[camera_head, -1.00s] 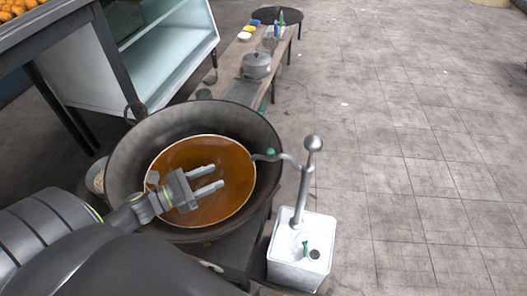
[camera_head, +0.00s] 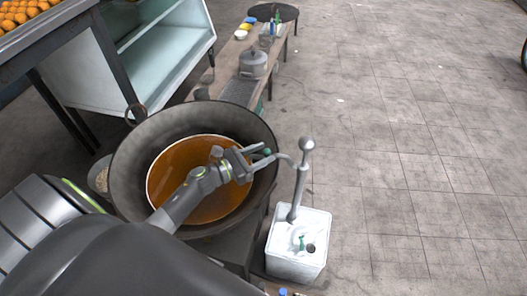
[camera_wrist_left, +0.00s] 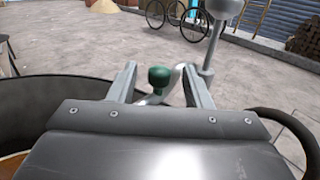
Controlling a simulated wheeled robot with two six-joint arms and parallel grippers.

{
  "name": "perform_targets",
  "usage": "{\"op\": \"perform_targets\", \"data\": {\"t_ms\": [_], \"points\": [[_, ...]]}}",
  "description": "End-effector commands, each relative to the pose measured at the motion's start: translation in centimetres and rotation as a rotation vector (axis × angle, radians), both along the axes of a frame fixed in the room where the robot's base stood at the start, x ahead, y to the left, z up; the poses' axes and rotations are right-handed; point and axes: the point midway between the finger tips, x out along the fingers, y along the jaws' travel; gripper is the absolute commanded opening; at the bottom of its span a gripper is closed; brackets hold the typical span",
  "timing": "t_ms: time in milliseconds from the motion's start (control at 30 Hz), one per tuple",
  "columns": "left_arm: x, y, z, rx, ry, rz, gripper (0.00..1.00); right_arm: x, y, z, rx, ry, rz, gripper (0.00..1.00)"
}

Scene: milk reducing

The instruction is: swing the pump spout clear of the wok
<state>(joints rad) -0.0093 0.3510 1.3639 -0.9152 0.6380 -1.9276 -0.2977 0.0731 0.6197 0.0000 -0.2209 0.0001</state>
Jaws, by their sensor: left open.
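The pump (camera_head: 299,180) is a grey upright post with a ball top, standing on a white square canister (camera_head: 297,262). Its thin curved spout (camera_head: 283,157) reaches left to the rim of the wok (camera_head: 128,150), a dark round pan holding brown-orange liquid. A green tip is on the spout's end. My left gripper (camera_head: 262,157) is above the wok's right side, open, with its fingers pointing at the spout. In the left wrist view the green tip (camera_wrist_left: 159,77) and part of the spout show between the two open fingers (camera_wrist_left: 160,85); contact cannot be told. My right gripper is not in view.
A narrow bench (camera_head: 235,88) behind the wok carries a lidded pot (camera_head: 252,65) and bottles. A glass-sided cabinet (camera_head: 150,70) stands back left. The tiled floor (camera_head: 420,150) on the right is clear.

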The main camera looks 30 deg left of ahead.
Motion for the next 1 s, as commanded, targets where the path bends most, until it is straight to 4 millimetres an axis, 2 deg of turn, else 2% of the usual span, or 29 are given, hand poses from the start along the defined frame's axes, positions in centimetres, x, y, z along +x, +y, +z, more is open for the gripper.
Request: {"op": "perform_targets", "data": {"t_ms": [133, 333, 667, 1000], "points": [[0.39, -0.19, -0.05, -0.001, 0.001, 0.0, 0.45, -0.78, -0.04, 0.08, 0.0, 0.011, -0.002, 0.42], [0.49, -0.1, -0.14, -0.002, 0.002, 0.0, 0.45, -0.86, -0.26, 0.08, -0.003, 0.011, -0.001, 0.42], [0.47, -0.08, -0.15, -0.002, 0.002, 0.0, 0.02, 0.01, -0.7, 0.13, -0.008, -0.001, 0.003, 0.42], [0.59, 0.05, -0.22, -0.001, 0.001, -0.003, 0.0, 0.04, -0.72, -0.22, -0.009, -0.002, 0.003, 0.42]]}}
